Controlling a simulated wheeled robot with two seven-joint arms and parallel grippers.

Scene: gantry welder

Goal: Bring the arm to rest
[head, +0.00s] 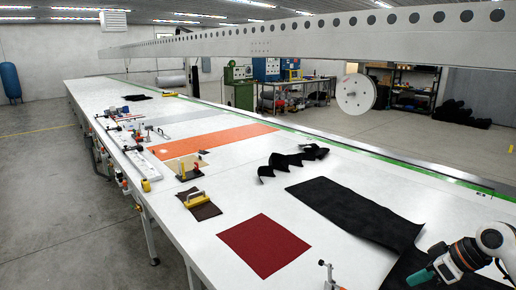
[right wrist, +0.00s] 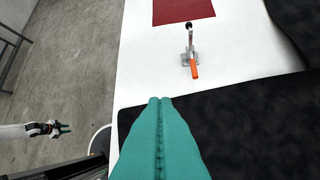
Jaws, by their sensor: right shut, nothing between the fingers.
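My right gripper (head: 415,279) is at the lower right of the head view, low over the near end of the table (head: 205,222). Its teal fingers (right wrist: 160,101) are shut together with nothing between them in the right wrist view. They point over the edge of a black sheet (right wrist: 240,125). My left gripper (right wrist: 64,129) shows small at the left of the right wrist view, out over the floor beside the table. The left arm does not show in the head view.
A toggle clamp (right wrist: 190,58) with an orange handle stands just ahead of the right fingers. A dark red square (head: 264,245) and a black strip (head: 355,215) lie flat on the table. A long perforated beam (head: 300,42) spans above. Floor to the left (head: 60,200) is clear.

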